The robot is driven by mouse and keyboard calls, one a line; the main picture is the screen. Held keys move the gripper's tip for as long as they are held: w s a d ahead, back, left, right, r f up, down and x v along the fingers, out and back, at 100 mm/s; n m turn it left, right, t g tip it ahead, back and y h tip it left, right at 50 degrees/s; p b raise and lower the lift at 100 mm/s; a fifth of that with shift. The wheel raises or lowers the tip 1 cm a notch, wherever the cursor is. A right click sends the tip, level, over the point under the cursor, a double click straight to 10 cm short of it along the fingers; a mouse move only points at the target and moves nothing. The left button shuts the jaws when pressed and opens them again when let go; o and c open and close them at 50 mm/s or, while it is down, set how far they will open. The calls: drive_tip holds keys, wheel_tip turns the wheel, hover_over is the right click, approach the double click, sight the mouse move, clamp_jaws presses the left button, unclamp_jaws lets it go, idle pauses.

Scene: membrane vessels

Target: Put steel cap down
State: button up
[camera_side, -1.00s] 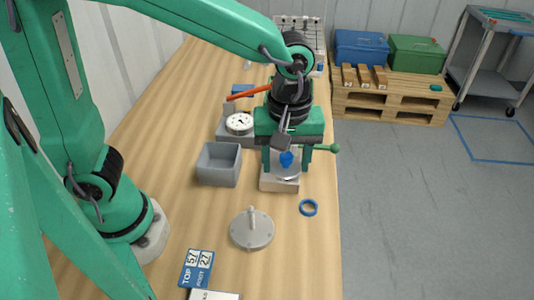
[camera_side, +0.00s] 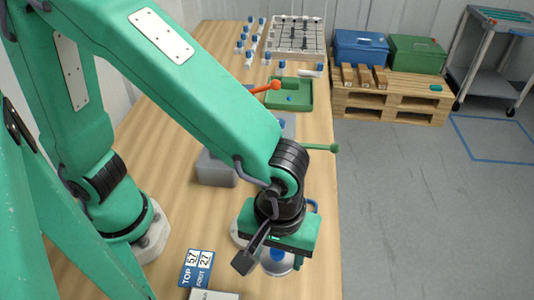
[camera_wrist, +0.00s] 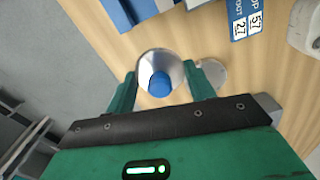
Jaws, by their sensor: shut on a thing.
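The steel cap (camera_side: 277,267) is a shiny silver dome with a blue knob. In the wrist view the cap (camera_wrist: 148,62) sits between the two green fingers, with its blue knob (camera_wrist: 160,84) facing the camera. My gripper (camera_side: 281,250) is shut on the cap, pointing down near the front right of the bench. In the side view the gripper hides much of the cap. I cannot tell whether its underside touches the bench. In the wrist view my gripper (camera_wrist: 163,85) shows a finger on each side of the knob.
A grey round disc (camera_side: 236,228) is mostly hidden behind my gripper. A blue ring (camera_side: 313,205) lies partly hidden near the bench's right edge. A grey bin (camera_side: 215,170), a green tray (camera_side: 303,95) and a blue number card (camera_side: 196,268) are on the wooden bench. Small blue-capped vials stand farther back.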

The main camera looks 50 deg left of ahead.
drive_tip(key=w+a+f, duration=0.1)
drive_tip(key=w+f, duration=0.1)
drive_tip(key=w, duration=0.1)
drive_tip(key=w+a+f, duration=0.1)
drive_tip(key=w+f, duration=0.1)
drive_tip(key=w, duration=0.2)
drive_tip(key=w+a+f, duration=0.2)
drive_tip(key=w+f, duration=0.1)
drive_tip(key=w, duration=0.1)
drive_tip(key=shift+f, duration=2)
drive_tip(key=shift+f, duration=0.15)
drive_tip(key=o, duration=1.1)
drive_tip(key=shift+c, duration=0.2)
wheel_tip(320, 180, up, 12)
drive_tip(key=shift+r, duration=0.2)
